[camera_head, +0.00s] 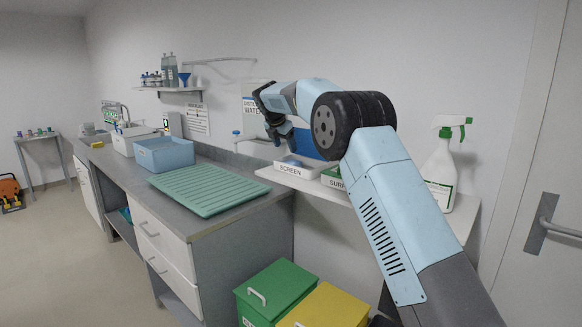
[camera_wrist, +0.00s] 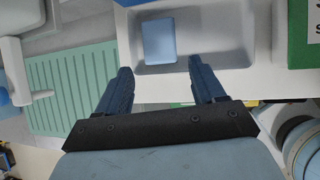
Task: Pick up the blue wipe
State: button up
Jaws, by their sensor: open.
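The blue wipe (camera_wrist: 160,40) is a flat, light blue rectangle lying in a white tray (camera_wrist: 215,62) in the wrist view. In the head view, the wipe (camera_head: 291,162) shows as a small bit of blue in the tray marked SCREEN (camera_head: 272,172), on the white shelf. My gripper (camera_head: 279,138) points down above this tray. In the wrist view, my gripper (camera_wrist: 160,68) is open and empty, its two dark blue fingers apart. The wipe lies just beyond the fingertips, roughly centred between them. The gap in height is hard to tell.
A green tray (camera_head: 334,181) marked with partly hidden letters stands right beside the SCREEN tray. A spray bottle (camera_head: 440,165) stands at the shelf's right end. A green drainer (camera_head: 207,190) and a blue basin (camera_head: 164,153) are on the counter. Green (camera_head: 275,283) and yellow (camera_head: 330,308) bins stand below.

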aim_at(290, 162)
jog(key=x, duration=0.9)
jog(key=shift+w+d+f, duration=0.1)
jog(key=shift+w+f, duration=0.05)
jog(key=shift+f, duration=0.2)
jog(key=shift+f, duration=0.1)
jog(key=shift+c, duration=0.3)
